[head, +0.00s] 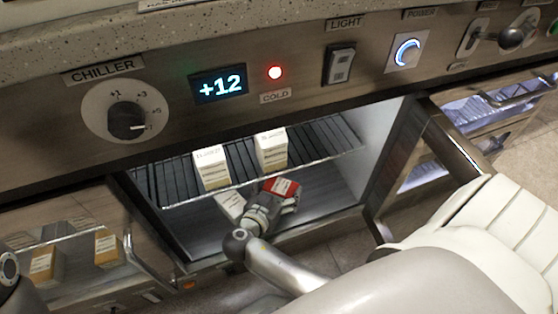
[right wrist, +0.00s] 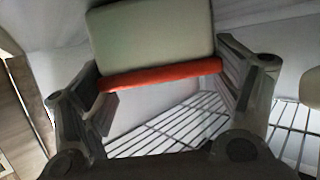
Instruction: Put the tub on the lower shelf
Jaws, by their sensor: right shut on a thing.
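My right gripper (head: 272,198) reaches into the open chiller, near and below the front edge of its wire shelf (head: 345,143). It is shut on the tub (head: 281,186), whose red part shows in the head view. In the right wrist view the tub (right wrist: 152,38) is pale with an orange-red band, held between the two fingers of the right gripper (right wrist: 165,95). The chiller's lower level (head: 318,205) lies under the wire shelf. I cannot tell whether the tub touches it. My left gripper is not in view.
Two white-and-tan cartons (head: 211,167) (head: 271,149) stand on the wire shelf. A pale box (head: 230,204) is just left of my right gripper, lower down. The open chiller door (head: 435,150) stands at the right. A neighbouring glass-fronted compartment (head: 75,255) holds cartons.

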